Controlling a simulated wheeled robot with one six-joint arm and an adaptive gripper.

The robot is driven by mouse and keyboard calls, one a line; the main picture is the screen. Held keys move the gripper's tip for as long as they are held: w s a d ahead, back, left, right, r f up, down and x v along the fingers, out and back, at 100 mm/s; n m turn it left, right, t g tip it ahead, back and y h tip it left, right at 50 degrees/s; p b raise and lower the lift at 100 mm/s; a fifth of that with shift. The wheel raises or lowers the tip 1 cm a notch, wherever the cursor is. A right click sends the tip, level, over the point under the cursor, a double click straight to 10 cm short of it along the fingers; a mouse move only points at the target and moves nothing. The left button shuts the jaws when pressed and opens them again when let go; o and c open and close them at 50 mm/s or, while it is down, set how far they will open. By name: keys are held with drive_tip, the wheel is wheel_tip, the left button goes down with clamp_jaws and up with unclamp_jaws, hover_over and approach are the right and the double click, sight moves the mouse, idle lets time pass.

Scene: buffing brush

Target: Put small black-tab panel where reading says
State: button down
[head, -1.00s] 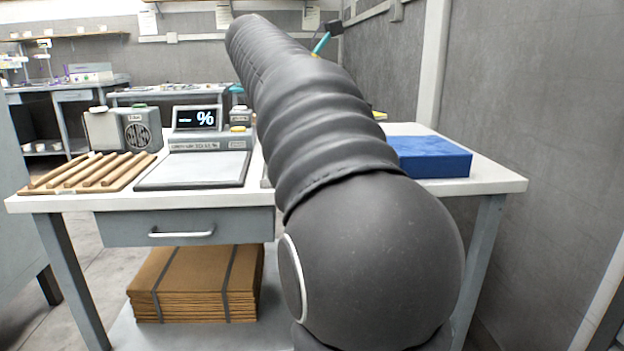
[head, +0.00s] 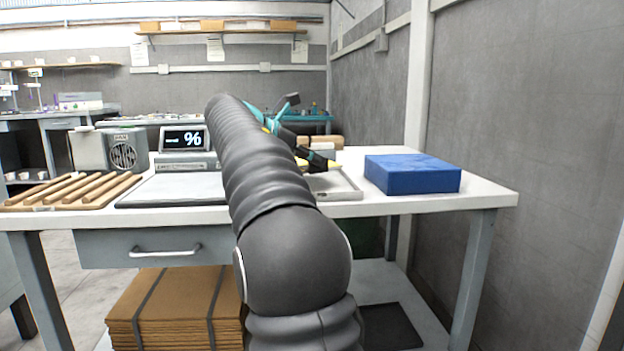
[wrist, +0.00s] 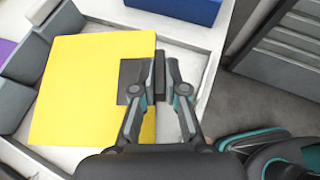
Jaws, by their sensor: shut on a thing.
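A flat yellow panel (wrist: 85,90) with a small black tab (wrist: 130,78) on its right edge fills the left of the wrist view. My gripper (wrist: 160,75) is shut on the black tab. The panel lies over a pale tray; whether it touches the tray floor I cannot tell. In the head view my gripper (head: 318,160) is at the grey tray (head: 347,190), with only a sliver of yellow showing. The display (head: 184,139) shows a large % sign; its smaller text is unreadable, and no number is clear.
A blue block (head: 412,174) stands right of the tray and also shows in the wrist view (wrist: 185,8). Grey blocks (wrist: 30,65) border the panel's left. A flat scale plate (head: 175,188), wooden sticks (head: 75,188) and a grey speaker-like box (head: 110,148) occupy the table's left.

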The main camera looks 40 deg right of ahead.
sight(311, 173)
drive_tip(key=shift+w+f, duration=0.1)
drive_tip(key=shift+w, duration=0.05)
drive_tip(key=shift+f+b, duration=1)
drive_tip(key=shift+f, duration=1)
drive_tip(key=shift+f, duration=0.1)
drive_tip(key=c, duration=1.2)
unclamp_jaws()
drive_tip(key=shift+a+r, duration=0.1)
drive_tip(key=shift+r, duration=0.15)
drive_tip(key=p+v, duration=0.3)
drive_tip(key=v, duration=0.8)
drive_tip(key=shift+w+a+p, duration=0.1)
drive_tip(key=shift+a+p, duration=0.25)
